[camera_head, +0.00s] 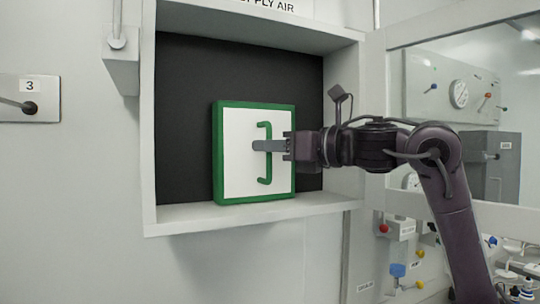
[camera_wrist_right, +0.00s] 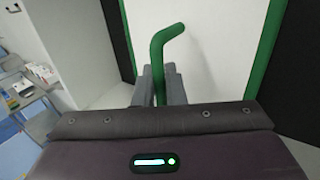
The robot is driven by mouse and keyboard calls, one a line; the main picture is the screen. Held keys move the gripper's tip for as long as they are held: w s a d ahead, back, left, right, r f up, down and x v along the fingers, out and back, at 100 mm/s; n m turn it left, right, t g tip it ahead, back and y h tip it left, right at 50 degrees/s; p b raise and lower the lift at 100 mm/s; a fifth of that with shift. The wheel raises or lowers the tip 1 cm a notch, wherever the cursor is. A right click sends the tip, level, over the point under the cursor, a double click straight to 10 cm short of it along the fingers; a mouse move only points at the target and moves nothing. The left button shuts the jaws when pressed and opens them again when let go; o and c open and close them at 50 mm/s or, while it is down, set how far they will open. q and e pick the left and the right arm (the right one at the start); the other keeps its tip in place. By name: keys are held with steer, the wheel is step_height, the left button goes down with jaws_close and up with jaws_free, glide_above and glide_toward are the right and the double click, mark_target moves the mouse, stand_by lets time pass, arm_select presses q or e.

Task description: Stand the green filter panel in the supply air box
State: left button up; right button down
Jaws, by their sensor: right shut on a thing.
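The green filter panel (camera_head: 240,170) has a white face, a green frame and a green handle (camera_head: 265,125) on its front. It is upright within the opening of the supply air box (camera_head: 250,214), its lower edge close to the box floor; I cannot tell if it touches. My right gripper (camera_head: 268,146) reaches in from the right and is shut on the handle. In the right wrist view the handle (camera_wrist_right: 157,55) rises between the fingers (camera_wrist_right: 158,85), with the white panel face behind it. My left gripper is not in view.
The box's right wall (camera_head: 342,120) is close to my right wrist. A grey lever plate marked 3 (camera_head: 45,110) is on the wall at left. A window (camera_head: 500,140) and several valves (camera_head: 400,270) are at right. In the wrist view, a table (camera_wrist_right: 35,100) stands at left.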

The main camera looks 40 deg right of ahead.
steer(key=shift+r, duration=0.1)
steer(key=c, duration=1.5)
jaws_free()
steer(key=shift+f, duration=0.2)
steer(key=shift+r, duration=0.2)
steer(key=b+v, duration=0.3)
steer(key=v, duration=0.9)
steer(key=shift+s, duration=0.1)
